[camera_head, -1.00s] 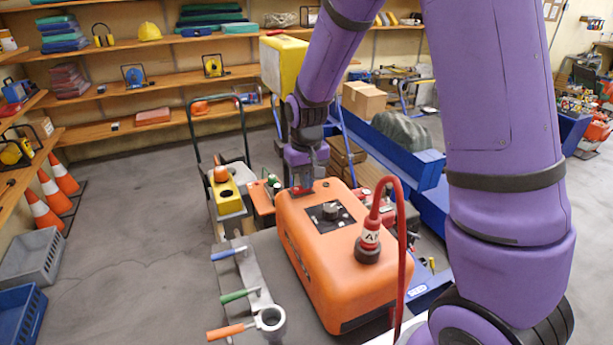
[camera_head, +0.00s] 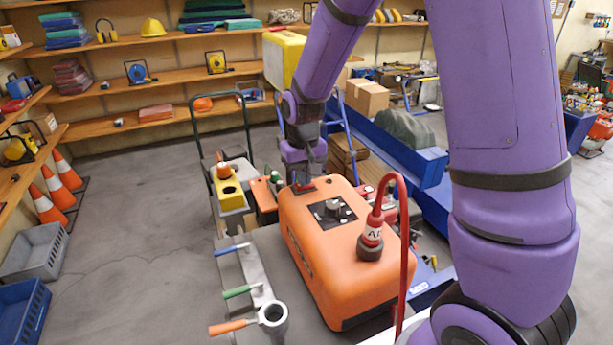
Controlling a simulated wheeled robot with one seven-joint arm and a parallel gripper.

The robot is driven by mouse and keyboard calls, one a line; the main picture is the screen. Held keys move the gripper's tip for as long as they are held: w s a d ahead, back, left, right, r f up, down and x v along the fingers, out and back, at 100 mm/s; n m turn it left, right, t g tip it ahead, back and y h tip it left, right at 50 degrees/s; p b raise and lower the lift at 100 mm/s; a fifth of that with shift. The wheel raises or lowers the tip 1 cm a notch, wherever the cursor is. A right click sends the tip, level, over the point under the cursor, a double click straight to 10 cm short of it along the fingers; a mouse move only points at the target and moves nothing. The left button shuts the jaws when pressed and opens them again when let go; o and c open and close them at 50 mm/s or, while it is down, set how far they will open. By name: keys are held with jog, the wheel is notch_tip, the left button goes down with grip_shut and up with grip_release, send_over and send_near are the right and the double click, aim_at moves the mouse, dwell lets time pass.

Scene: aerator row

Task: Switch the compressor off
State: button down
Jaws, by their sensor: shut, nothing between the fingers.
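The compressor is most likely the orange box (camera_head: 335,262) in the middle of the camera_head view, with a dark knob panel (camera_head: 333,213) on top and a red hose fitting (camera_head: 372,232) at its near right. A small red and dark part (camera_head: 303,184), perhaps a switch, sits at the box's far top edge. My gripper (camera_head: 308,175) points down just behind and above that part, shut and empty. Its fingertips are small and partly hidden, so I cannot tell whether they touch it. The switch's position is too small to read.
Left of the box, a grey manifold (camera_head: 254,275) carries blue, green and orange handled levers. A yellow unit (camera_head: 228,190) and a wheeled frame stand behind. A blue bench (camera_head: 400,150) lies at the back right. Traffic cones (camera_head: 48,206) and crates line the left; the floor between is clear.

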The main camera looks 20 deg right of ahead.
jog(key=shift+r, duration=0.1)
notch_tip(320, 180, up, 14)
jog(key=d, duration=0.2)
dwell(0.5)
dwell(0.3)
